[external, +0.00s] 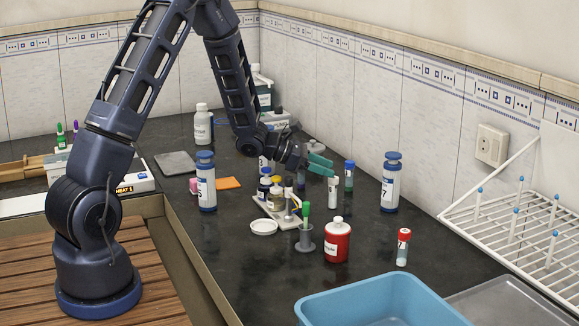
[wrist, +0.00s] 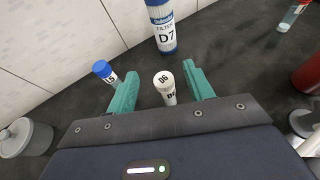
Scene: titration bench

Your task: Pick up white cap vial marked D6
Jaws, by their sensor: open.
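The white cap vial marked D6 (wrist: 166,88) stands upright on the dark bench in the wrist view. Its cap and label both read D6. My gripper (wrist: 159,85) is open, with the vial between its two green fingers and a gap on each side. In the external view the white cap vial (external: 332,190) stands just below the tips of my gripper (external: 318,165). I cannot tell how high the fingertips are relative to the vial.
A blue-capped vial (wrist: 104,71) stands close outside the left finger. A large bottle marked D7 (wrist: 161,28) stands behind D6. A red jar (external: 337,241), a red-capped vial (external: 403,246) and a blue basin (external: 385,305) are nearer the front. Bench between the red-capped vial and D7 bottle is clear.

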